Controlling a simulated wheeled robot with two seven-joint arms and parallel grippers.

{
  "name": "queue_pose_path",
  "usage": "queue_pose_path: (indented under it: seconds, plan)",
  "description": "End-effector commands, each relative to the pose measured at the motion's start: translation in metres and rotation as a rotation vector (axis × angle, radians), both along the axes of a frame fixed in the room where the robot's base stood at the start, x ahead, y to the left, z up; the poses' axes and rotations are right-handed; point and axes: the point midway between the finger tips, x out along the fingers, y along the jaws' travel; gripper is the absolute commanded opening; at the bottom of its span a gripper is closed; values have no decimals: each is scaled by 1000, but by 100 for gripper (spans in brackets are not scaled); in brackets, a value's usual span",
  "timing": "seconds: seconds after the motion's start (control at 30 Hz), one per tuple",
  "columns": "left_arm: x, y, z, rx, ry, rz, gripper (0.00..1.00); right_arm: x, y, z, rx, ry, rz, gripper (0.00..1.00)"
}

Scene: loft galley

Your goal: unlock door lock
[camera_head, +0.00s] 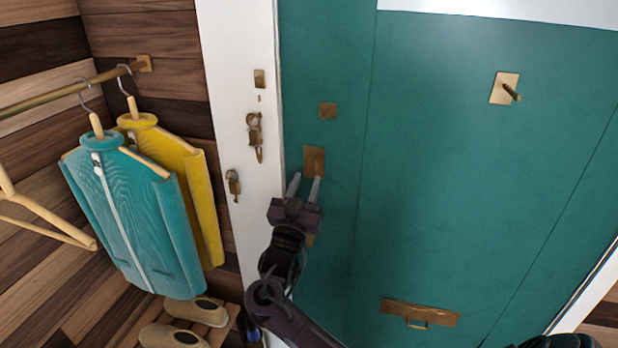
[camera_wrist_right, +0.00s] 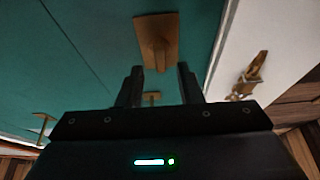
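The teal door (camera_head: 460,170) fills the right of the head view and looks shut. A brass lock plate (camera_head: 314,158) sits near its left edge. In the wrist view this brass plate (camera_wrist_right: 150,24) has a small raised piece, like a thumb-turn (camera_wrist_right: 160,54), just ahead of my fingers. My right gripper (camera_head: 306,178) is open and empty, its two fingertips just below the plate and either side of the thumb-turn's line. The fingers also show apart in the wrist view (camera_wrist_right: 160,70). Whether they touch the lock, I cannot tell. My left gripper is not in view.
A smaller brass plate (camera_head: 328,111) is higher on the door. Key-like brass pieces (camera_head: 255,132) hang on the white frame (camera_head: 235,70). A brass hook (camera_head: 507,90) and mail slot (camera_head: 420,313) are on the door. Teal (camera_head: 135,220) and yellow (camera_head: 200,190) garments hang left; shoes (camera_head: 197,311) stand below.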

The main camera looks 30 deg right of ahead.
Motion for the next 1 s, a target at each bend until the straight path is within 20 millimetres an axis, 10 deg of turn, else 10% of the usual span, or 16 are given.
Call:
queue_pose_path:
  seconds: [0.83,1.0]
  plan:
    - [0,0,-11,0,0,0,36,-22,27,-15,0,2,1,33]
    - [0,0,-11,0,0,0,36,-11,32,-52,-10,92,48,33]
